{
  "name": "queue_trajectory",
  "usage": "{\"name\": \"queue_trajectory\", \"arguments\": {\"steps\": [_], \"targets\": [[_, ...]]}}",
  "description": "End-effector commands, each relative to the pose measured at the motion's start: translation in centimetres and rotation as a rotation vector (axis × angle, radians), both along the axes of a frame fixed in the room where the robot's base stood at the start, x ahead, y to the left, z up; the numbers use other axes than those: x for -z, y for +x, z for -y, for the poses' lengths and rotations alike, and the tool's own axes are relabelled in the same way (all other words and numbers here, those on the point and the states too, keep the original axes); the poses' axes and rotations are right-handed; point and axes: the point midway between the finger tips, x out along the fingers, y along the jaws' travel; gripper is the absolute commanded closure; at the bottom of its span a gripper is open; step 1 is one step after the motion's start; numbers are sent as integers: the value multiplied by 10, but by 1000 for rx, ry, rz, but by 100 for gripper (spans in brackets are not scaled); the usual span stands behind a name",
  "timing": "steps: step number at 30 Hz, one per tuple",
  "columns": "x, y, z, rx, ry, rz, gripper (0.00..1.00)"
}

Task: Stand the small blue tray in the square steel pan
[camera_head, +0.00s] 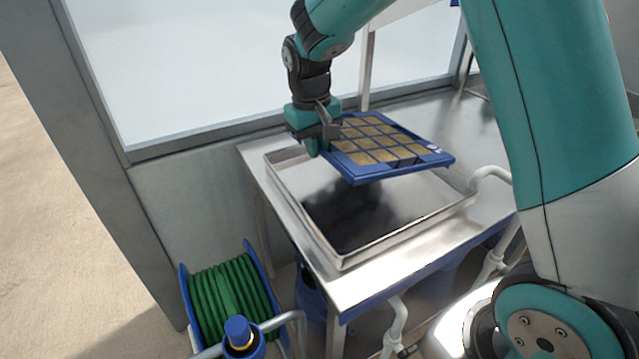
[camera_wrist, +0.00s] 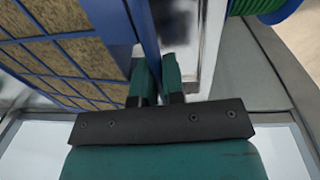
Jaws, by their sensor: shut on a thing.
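The small blue tray (camera_head: 348,165) has a grid of square cells filled with a tan-brown material. My gripper (camera_head: 325,141) is shut on the tray's left edge in the head view and holds the tray roughly level above the square steel pan (camera_head: 341,258). The tray hangs over the back and middle of the pan, apart from its floor, with a dark shadow under it. In the wrist view, the gripper fingers (camera_wrist: 158,85) pinch the blue tray's rim (camera_wrist: 116,30). The pan's far inside corner is hidden behind the tray.
The pan lies on a steel bench (camera_head: 480,225) against a window wall. A green hose reel (camera_head: 225,290) stands on the floor at the lower left. A white pipe (camera_head: 492,172) curves up near the pan's right corner.

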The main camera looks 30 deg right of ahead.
Motion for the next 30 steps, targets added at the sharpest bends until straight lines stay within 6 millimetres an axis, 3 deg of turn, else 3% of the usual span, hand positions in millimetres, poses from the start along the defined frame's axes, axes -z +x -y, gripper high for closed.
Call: {"name": "queue_trajectory", "arguments": {"steps": [6, 13, 18, 28, 30], "targets": [[46, 0, 1, 1, -2, -2, 100], [65, 0, 1, 1, -1, 1, 100], [91, 0, 1, 1, -1, -1, 100], [102, 0, 1, 1, -1, 1, 100], [103, 0, 0, 1, 0, -1, 78]]}}
